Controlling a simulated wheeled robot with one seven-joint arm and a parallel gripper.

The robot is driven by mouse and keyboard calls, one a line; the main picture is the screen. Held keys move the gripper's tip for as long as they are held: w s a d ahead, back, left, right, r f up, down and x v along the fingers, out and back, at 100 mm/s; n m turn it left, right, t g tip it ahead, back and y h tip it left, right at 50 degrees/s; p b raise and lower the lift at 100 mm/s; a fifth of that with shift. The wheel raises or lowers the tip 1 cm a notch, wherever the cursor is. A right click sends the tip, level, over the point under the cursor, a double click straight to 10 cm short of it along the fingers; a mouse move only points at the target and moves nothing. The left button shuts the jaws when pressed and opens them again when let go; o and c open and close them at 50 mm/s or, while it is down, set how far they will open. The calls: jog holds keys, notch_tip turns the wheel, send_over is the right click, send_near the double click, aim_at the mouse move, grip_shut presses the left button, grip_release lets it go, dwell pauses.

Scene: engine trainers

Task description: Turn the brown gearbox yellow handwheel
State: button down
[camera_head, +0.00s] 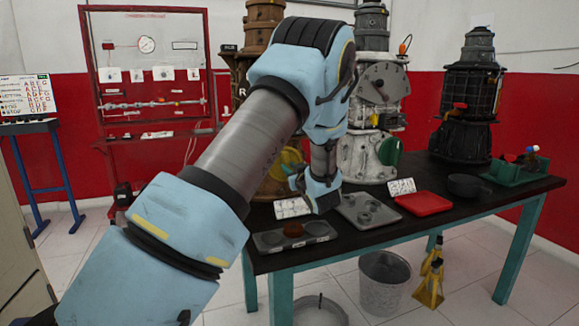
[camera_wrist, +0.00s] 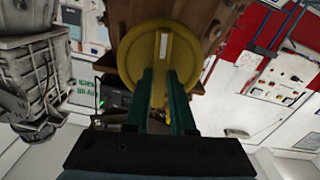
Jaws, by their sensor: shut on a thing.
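The brown gearbox (camera_head: 240,72) stands on the table, largely hidden behind my arm in the head view. Its yellow handwheel (camera_head: 289,157) shows only in part beside my forearm. In the wrist view the round yellow handwheel (camera_wrist: 134,60) fills the top centre, in front of the brown gearbox body (camera_wrist: 116,18). My gripper (camera_wrist: 160,74) has its two green fingers at the wheel, shut on a part of it, with a small gap between them. The exact contact at the fingertips is hard to see. In the head view my arm hides most of the grip.
A white gearbox (camera_head: 366,155) stands close to the right, with a black one (camera_head: 465,105) farther right. A bucket (camera_head: 383,285) stands below.

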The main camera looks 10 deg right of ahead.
jog(key=shift+d+m+p, duration=0.15)
jog(key=shift+m+p, duration=1.4)
jog(key=shift+m, duration=2.15)
jog(key=shift+f, duration=0.1)
jog(key=c, duration=0.8)
grip_release()
jog(key=shift+o, duration=0.2)
jog(key=s+d+b, duration=0.1)
jog(key=s+b, duration=0.1)
jog(key=s, duration=0.8)
jog(key=shift+s+d, duration=0.2)
jog(key=shift+s, duration=0.2)
